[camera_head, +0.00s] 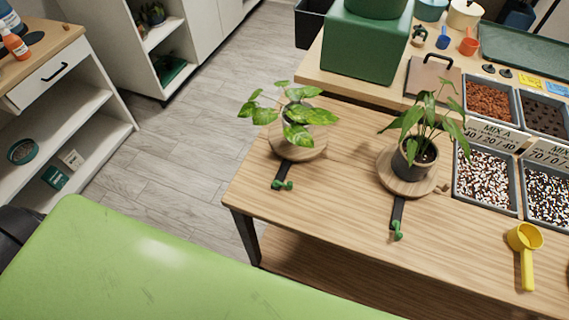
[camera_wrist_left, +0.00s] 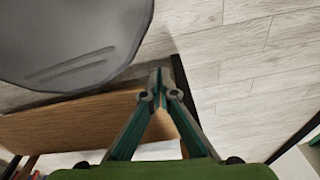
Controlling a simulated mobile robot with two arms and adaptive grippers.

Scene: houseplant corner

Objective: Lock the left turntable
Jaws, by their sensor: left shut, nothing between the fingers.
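The left turntable (camera_head: 318,152) is a round wooden disc on the table, with a potted plant with variegated leaves (camera_head: 300,112) on it. A dark bar (camera_head: 282,170) runs from it toward the front edge and ends in a small green knob (camera_head: 283,185), which lies crosswise to the bar. The right turntable (camera_head: 420,188) carries a dark pot with a leafy plant (camera_head: 416,150); its green knob (camera_head: 397,231) lies roughly along its bar. My left gripper (camera_wrist_left: 160,80) is shut and empty in the left wrist view, apart from both knobs. My right gripper is not in view.
The wooden table (camera_head: 330,215) has bare room in front of the turntables. To the right are soil trays (camera_head: 486,178) and a yellow scoop (camera_head: 524,255). A green box (camera_head: 365,45) stands behind. Shelves (camera_head: 75,115) stand at the left across open floor.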

